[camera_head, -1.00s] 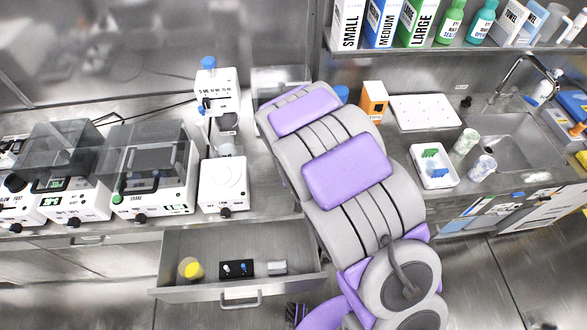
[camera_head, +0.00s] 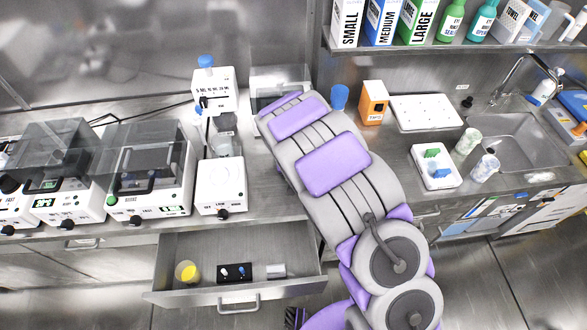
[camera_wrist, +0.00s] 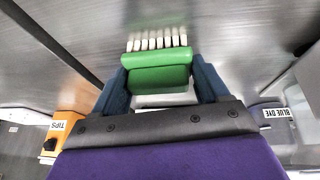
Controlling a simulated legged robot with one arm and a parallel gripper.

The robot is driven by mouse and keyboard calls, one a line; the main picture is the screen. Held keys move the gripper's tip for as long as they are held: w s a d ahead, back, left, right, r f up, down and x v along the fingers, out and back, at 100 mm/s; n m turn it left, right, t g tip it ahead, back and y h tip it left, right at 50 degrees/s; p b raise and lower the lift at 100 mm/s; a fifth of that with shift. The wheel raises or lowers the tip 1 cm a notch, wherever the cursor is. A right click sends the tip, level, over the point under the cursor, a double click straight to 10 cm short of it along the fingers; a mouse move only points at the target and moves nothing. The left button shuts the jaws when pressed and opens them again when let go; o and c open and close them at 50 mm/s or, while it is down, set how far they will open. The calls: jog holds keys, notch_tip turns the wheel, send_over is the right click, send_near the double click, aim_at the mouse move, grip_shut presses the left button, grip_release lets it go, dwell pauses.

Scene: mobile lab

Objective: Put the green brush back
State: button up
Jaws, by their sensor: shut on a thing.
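The green brush (camera_wrist: 160,78), with a row of pale bristles along one edge, sits between the dark blue fingers of my gripper (camera_wrist: 160,85) in the wrist view. The gripper is shut on it. The bristles point away from my wrist, toward a blurred grey metal surface. In the head view my grey and purple arm reaches over the counter and hides both gripper and brush.
The drawer (camera_head: 235,299) below stands open, holding a yellow-filled cup (camera_head: 187,271) and a black holder (camera_head: 234,272). Counter items include an orange tips box (camera_head: 374,103), a white tray (camera_head: 435,182) with green and blue pieces, and a white machine (camera_head: 220,185).

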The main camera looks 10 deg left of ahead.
jog(key=shift+d, duration=0.1)
jog(key=o, duration=1.1)
jog(key=shift+r, duration=0.1)
jog(key=p+v, duration=0.2)
jog(key=v, duration=1)
